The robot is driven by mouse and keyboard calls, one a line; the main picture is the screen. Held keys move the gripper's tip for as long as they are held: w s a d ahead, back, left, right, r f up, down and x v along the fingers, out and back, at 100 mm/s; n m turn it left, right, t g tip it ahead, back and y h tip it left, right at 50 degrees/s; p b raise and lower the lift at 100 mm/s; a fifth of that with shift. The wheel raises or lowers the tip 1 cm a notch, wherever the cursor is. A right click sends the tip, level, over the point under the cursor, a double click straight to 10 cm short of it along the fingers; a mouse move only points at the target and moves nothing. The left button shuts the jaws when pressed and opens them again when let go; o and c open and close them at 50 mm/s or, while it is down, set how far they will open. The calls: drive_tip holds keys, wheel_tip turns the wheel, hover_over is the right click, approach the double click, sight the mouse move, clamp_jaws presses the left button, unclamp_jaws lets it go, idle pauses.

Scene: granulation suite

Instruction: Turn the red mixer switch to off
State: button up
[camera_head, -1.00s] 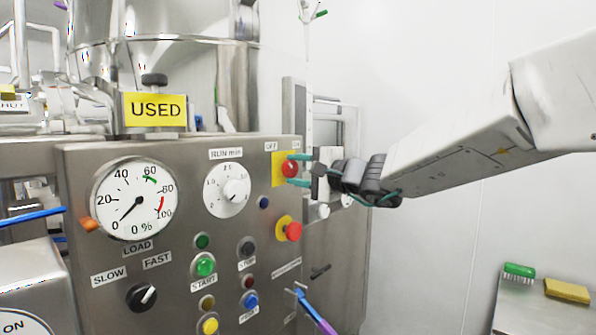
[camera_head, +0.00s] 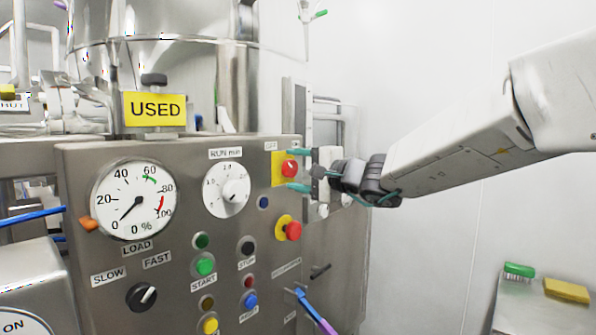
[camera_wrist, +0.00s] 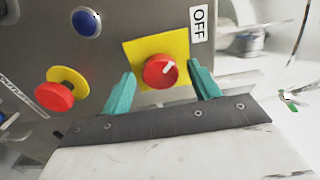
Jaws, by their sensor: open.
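The red mixer switch (camera_head: 289,168) is a round red knob on a yellow square plate at the upper right of the steel panel. In the wrist view the red knob (camera_wrist: 160,71) shows a white pointer mark aimed toward its upper right, near the OFF label (camera_wrist: 198,24). My gripper (camera_head: 296,171) is open, with one teal finger above and one below the knob in the head view. In the wrist view the fingers (camera_wrist: 162,85) stand on either side of it, with gaps to the knob. I cannot tell whether the tips touch the plate.
A red mushroom button (camera_head: 293,231) on a yellow ring sits below the switch. A blue button (camera_head: 263,202) lies to its left. Other panel items include a white RUN min dial (camera_head: 227,190), a load gauge (camera_head: 134,199) and a blue-purple handle (camera_head: 315,311).

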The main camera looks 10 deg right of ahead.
drive_tip(key=v, duration=0.8)
drive_tip(key=s+a+f+n+g+h, duration=0.1)
drive_tip(key=s+f+n+g+h, duration=0.35)
drive_tip(key=s+f+g, duration=0.9)
drive_tip(key=s+d+f+n+t+h, duration=0.1)
drive_tip(key=s+d+f+h, duration=0.3)
drive_tip(key=s, duration=0.6)
drive_tip(key=s+d+f+n+h, duration=0.3)
drive_tip(key=s+d+f, duration=0.1)
drive_tip(key=s+d, duration=0.5)
drive_tip(key=s, duration=0.2)
drive_tip(key=shift+s+d+n+t+h, duration=0.25)
drive_tip(key=shift+d+n+t+h, duration=0.1)
